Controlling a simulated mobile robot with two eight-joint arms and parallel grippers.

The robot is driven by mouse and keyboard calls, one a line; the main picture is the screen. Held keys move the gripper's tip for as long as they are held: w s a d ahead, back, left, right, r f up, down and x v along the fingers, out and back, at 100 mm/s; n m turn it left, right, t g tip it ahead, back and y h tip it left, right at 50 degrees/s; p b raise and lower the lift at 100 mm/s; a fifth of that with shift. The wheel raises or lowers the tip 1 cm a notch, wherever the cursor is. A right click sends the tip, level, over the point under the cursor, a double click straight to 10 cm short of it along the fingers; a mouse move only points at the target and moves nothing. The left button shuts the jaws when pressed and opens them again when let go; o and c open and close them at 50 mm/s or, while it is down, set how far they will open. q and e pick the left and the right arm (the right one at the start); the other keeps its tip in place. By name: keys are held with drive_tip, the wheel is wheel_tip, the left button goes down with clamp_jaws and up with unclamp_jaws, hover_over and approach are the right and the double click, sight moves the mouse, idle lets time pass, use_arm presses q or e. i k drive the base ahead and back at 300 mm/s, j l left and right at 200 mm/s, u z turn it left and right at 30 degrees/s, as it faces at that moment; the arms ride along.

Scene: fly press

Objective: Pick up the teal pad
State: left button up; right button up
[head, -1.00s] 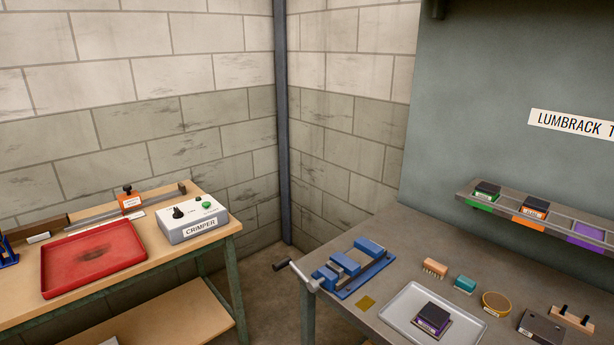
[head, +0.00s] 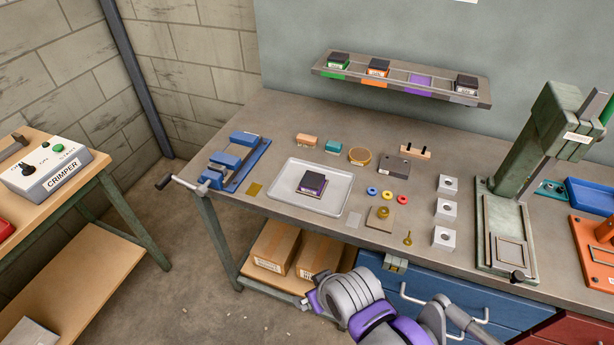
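A small teal block (head: 333,147), which looks like the teal pad, sits on the grey workbench (head: 290,130) behind the light tray. A grey and purple part of one of my arms shows at the bottom centre, in front of the bench and well below the block. I cannot make out any gripper fingers in the head view.
A light tray (head: 280,187) holds a dark purple block (head: 312,183). A blue vise (head: 236,162) stands left, a green press (head: 520,165) right. A shelf (head: 340,81) with dark-topped blocks is behind. Small rings, white cubes and a dark block (head: 395,166) lie to the right.

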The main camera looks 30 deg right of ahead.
sight(334, 148)
drive_tip(key=z, duration=1.4)
